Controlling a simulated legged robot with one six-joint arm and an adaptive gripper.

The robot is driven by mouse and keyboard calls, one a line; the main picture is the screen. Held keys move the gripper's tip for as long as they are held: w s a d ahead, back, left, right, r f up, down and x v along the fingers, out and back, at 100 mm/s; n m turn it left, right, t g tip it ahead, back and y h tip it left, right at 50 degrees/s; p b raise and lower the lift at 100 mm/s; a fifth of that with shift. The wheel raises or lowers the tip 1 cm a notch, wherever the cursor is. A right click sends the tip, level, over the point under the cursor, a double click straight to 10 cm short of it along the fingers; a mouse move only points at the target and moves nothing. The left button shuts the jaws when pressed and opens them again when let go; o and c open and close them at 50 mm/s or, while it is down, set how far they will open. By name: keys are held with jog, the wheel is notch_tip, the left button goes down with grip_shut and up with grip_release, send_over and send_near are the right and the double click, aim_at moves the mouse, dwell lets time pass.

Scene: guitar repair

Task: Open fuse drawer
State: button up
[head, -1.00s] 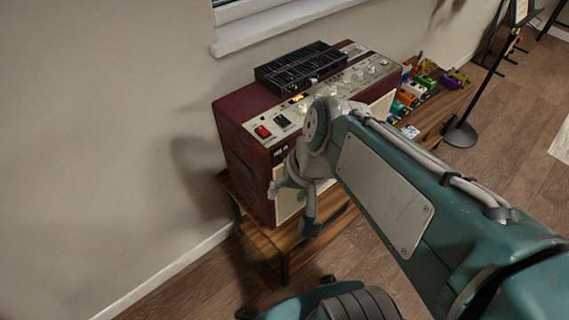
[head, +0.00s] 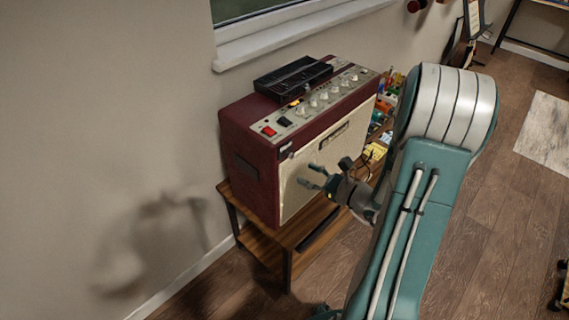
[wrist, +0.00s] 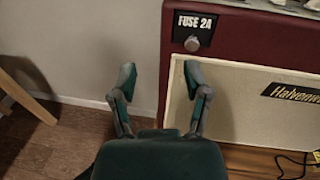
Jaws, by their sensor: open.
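The amplifier (head: 258,145) is dark red with a cream grille and stands on a low wooden table. In the wrist view its front (wrist: 245,45) carries a "FUSE 2A" label (wrist: 195,22) with a round metal knob (wrist: 192,43) just below it. My gripper (wrist: 157,75) is open and empty. Its right fingertip is just below the knob in the picture, and its left fingertip is over the wall. In the head view my gripper (head: 312,177) is in front of the grille. I cannot tell the depth gap.
A black slatted box (head: 292,78) sits on the amplifier. A window sill (head: 290,38) is above.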

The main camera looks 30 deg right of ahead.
aim_at(293, 157)
jog(key=w+m, duration=0.1)
jog(key=w, duration=0.1)
jog(key=w+f+t+h, duration=0.1)
jog(key=w, duration=0.2)
jog(key=w+m+h, duration=0.1)
jog(key=w, duration=0.2)
jog(key=shift+w+a+f+m+t, duration=0.15)
jog(key=shift+w+f+m+t, duration=0.05)
jog(key=shift+f+m+t, duration=0.15)
jog(key=shift+w+a, duration=0.1)
jog(key=shift+w, duration=0.2)
jog(key=shift+w+d, duration=0.2)
jog(key=shift+w, duration=0.05)
jog(key=shift+d, duration=0.1)
jog(key=c, duration=0.4)
jog(key=shift+a, duration=0.2)
grip_shut()
